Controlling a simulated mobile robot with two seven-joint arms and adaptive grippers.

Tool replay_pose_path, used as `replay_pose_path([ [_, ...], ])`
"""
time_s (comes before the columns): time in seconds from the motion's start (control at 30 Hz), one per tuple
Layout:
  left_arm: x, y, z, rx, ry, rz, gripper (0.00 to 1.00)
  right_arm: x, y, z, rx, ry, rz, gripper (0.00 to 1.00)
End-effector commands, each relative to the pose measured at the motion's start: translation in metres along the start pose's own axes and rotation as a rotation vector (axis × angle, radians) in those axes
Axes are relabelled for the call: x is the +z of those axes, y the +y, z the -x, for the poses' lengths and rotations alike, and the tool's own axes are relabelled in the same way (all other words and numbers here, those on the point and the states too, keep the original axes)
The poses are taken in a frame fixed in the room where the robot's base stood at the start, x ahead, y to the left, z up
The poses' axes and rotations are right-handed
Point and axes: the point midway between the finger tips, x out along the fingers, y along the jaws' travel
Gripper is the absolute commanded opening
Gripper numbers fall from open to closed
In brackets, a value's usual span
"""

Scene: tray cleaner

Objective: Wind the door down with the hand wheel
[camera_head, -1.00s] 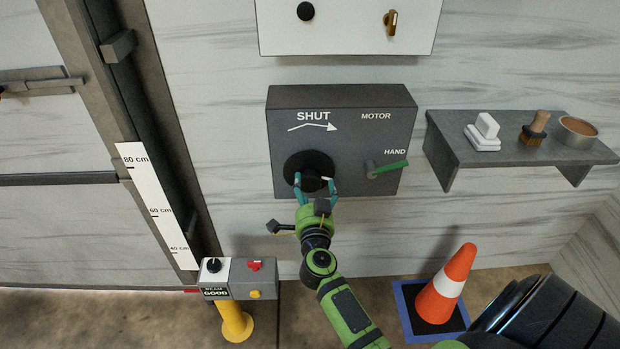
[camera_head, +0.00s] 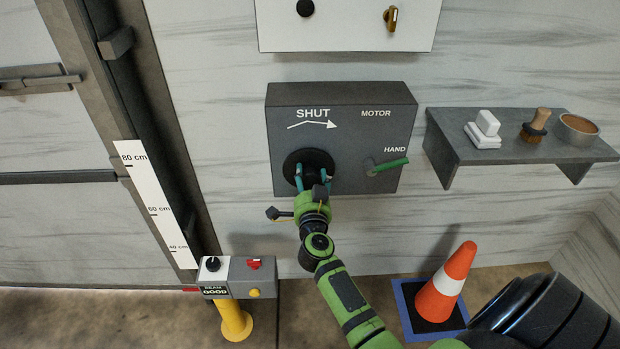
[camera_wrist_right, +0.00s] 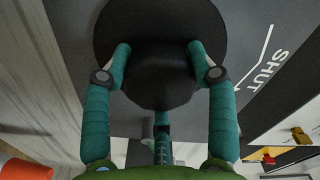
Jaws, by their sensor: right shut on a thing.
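The black hand wheel (camera_head: 295,161) is on the front of a dark grey box (camera_head: 340,97), under the word SHUT and a white arrow. My right gripper (camera_head: 312,178) is shut on the wheel's rounded black hub. In the right wrist view the two teal fingers (camera_wrist_right: 160,62) press on either side of the hub (camera_wrist_right: 160,88), with the wheel's disc (camera_wrist_right: 160,16) behind it. The green lever (camera_head: 390,165) is by the word HAND. The door (camera_head: 60,235) stands at the left, beside a white scale (camera_head: 158,205) marked in cm. My left gripper is not in view.
A post with a control box (camera_head: 238,285) stands below left of the wheel. An orange cone (camera_head: 447,283) stands at the lower right. A shelf (camera_head: 540,158) holds a white block, a brush and a bowl. A white panel (camera_head: 345,30) hangs above.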

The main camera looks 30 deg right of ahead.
Motion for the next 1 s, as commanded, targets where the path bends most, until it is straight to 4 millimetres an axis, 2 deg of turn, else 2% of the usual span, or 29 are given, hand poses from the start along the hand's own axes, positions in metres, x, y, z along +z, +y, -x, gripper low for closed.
replay_pose_path([
  [0.03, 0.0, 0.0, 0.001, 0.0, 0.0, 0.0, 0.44, -0.005, -0.002, -0.002, -0.003, 0.01, -0.007, 0.25],
  [0.37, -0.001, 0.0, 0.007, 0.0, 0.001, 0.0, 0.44, -0.007, -0.003, -0.003, -0.005, 0.014, -0.157, 0.25],
  [1.0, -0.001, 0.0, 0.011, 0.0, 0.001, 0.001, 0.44, -0.008, 0.0, -0.003, -0.015, 0.023, -0.718, 0.25],
])
